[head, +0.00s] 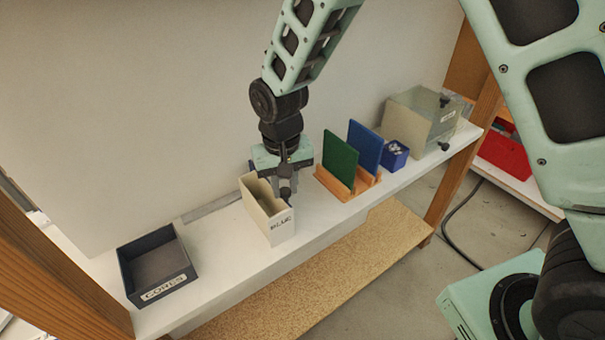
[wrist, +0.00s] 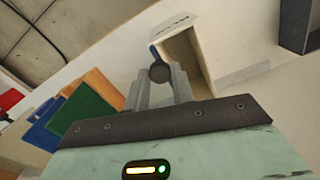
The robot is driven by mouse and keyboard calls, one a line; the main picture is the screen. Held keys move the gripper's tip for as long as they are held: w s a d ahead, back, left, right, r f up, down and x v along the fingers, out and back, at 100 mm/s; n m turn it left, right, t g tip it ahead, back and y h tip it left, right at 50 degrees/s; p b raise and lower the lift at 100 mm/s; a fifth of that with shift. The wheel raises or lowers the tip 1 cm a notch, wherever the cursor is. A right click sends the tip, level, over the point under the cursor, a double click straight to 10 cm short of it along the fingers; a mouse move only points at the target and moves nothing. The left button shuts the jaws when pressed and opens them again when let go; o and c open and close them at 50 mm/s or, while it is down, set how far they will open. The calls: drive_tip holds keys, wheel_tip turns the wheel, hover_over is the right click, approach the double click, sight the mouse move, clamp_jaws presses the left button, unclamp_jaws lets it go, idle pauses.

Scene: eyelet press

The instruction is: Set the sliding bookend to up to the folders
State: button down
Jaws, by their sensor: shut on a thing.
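Two upright panels that look like the folders, a green one (head: 340,158) and a blue one (head: 365,146), stand in a wooden rack (head: 334,186) on the white shelf. They also show at the left of the wrist view, green (wrist: 88,115) and blue (wrist: 50,130). My gripper (head: 287,190) is left of the rack, at the right side of a cream open box (head: 264,222) labelled BLUE. In the wrist view its fingers are closed on a dark round knob (wrist: 158,72) beside the box's rim. What the knob belongs to is hidden, and I cannot tell which part is the sliding bookend.
A dark tray (head: 157,266) labelled CORES sits at the shelf's left. A small blue bin (head: 395,156) and a clear box (head: 420,122) with black knobs stand right of the rack. The white shelf (head: 215,255) is bare between tray and cream box. A wall rises behind.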

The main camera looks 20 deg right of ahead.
drive_tip(key=shift+a, duration=0.25)
drive_tip(key=c, duration=1.2)
unclamp_jaws()
drive_tip(key=shift+a, duration=0.1)
drive_tip(key=shift+r, duration=0.6)
wheel_tip(320, 180, up, 16)
drive_tip(key=shift+r+b, duration=0.15)
drive_tip(key=shift+b, duration=1.05)
drive_tip(key=s+d+f+n, duration=0.1)
drive_tip(key=s+f+n, duration=0.1)
drive_tip(key=s, duration=0.6)
drive_tip(key=s+d+f+n, duration=0.1)
drive_tip(key=s+f+n, duration=0.1)
drive_tip(key=s, duration=0.5)
drive_tip(key=s+d+f+n, duration=0.2)
drive_tip(key=s+f+n, duration=0.1)
drive_tip(key=s, duration=0.5)
drive_tip(key=shift+s+y, duration=0.3)
